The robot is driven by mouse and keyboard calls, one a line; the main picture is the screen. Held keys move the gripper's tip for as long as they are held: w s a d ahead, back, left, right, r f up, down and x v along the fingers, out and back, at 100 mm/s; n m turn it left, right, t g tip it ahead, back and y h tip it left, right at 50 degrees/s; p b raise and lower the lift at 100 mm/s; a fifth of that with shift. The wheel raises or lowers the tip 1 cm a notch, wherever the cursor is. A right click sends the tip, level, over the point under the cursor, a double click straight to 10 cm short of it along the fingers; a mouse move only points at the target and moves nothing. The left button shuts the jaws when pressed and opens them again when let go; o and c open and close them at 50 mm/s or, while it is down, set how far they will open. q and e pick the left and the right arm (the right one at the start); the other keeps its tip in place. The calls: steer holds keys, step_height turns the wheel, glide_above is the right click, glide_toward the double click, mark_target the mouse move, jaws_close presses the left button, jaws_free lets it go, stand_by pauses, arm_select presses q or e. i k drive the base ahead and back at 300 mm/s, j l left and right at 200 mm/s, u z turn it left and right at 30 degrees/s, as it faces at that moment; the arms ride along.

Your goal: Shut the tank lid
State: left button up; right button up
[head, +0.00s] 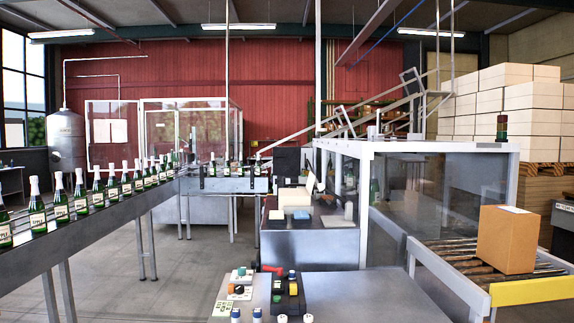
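A tall steel tank (65,141) stands far off at the left, by the window; its top is too small to tell whether a lid is open. Nearer, a grey machine (312,242) in the middle carries pale blocks (295,197) on its dark top. A small pale panel (311,180) stands tilted up behind those blocks. I cannot tell whether it is a lid. Neither of my grippers is in view.
Green bottles (82,193) line a conveyor (100,225) at the left. A glass-walled frame (420,147) and a carton (508,240) on rollers are at the right. Open floor (180,285) lies left of centre.

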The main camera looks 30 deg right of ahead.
mark_target(286, 160)
steer(key=j+u, duration=0.15)
steer(key=u, duration=0.25)
steer(key=i+j, duration=0.2)
steer(key=j, duration=0.25)
steer(key=i+j+u, duration=0.1)
steer(key=j, duration=0.3)
steer(key=i+j, duration=0.35)
steer(key=i+j+u, duration=0.1)
steer(key=i+j, duration=0.15)
steer(key=j, duration=0.2)
steer(key=i+z, duration=0.3)
steer(key=i+j+z, duration=0.15)
steer(key=i+z, duration=0.2)
steer(key=i+j+z, duration=0.3)
steer(key=i, duration=0.2)
steer(key=i+z, duration=0.45)
steer(key=i, duration=2.3)
steer(key=i+z, duration=0.1)
steer(key=i, duration=1)
steer(key=i+j+z, duration=0.1)
steer(key=i, duration=1)
